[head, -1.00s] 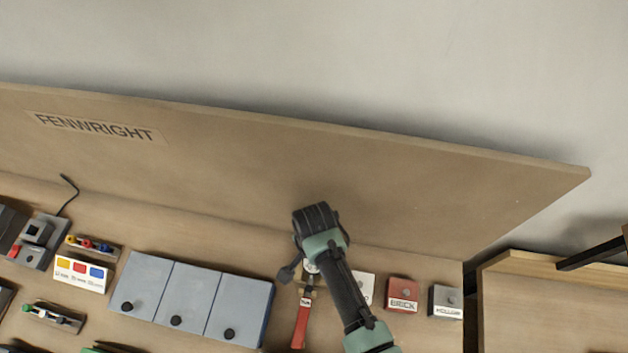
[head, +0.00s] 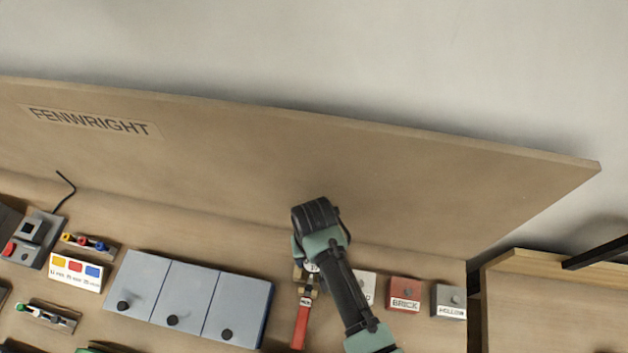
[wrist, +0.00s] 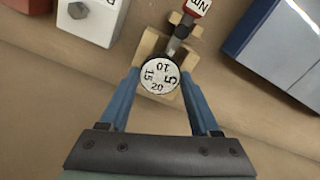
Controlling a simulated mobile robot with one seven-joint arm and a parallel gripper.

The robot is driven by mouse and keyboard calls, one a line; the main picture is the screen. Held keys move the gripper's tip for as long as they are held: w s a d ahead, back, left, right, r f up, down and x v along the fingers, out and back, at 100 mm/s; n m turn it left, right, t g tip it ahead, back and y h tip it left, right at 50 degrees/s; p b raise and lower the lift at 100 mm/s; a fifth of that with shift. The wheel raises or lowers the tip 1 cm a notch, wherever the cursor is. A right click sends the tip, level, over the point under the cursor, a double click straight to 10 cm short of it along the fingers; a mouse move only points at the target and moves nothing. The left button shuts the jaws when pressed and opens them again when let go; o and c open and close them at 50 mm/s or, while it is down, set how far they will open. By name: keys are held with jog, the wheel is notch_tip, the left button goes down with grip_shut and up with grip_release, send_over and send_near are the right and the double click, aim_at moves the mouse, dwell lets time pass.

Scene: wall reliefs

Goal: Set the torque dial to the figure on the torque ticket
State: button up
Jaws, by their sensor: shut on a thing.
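The torque dial (wrist: 157,77) is a white round face marked 5, 10, 15 and 20 in the wrist view. It sits at the end of a red-handled tool (head: 302,322) with an "Nm" label. The tool rests in a tan wooden holder (wrist: 149,45). My gripper (wrist: 160,70) has its two blue fingers on either side of the dial, shut on it. In the head view my arm hides most of the dial. No pointer mark on the dial can be made out. I cannot identify the torque ticket in these views.
Blue-grey cupboards (head: 182,297) with black knobs stand left of the tool. A white box (wrist: 92,20), a red BRICK box (head: 405,293) and a grey HOLLOW box (head: 449,300) stand to its right in the head view.

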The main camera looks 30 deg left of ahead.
jog(key=n, duration=0.3)
jog(key=shift+n, duration=2.2)
jog(key=o, duration=1.4)
jog(key=shift+r, duration=0.1)
notch_tip(320, 180, up, 13)
jog(key=shift+f+b, duration=0.1)
jog(key=shift+b, duration=0.65)
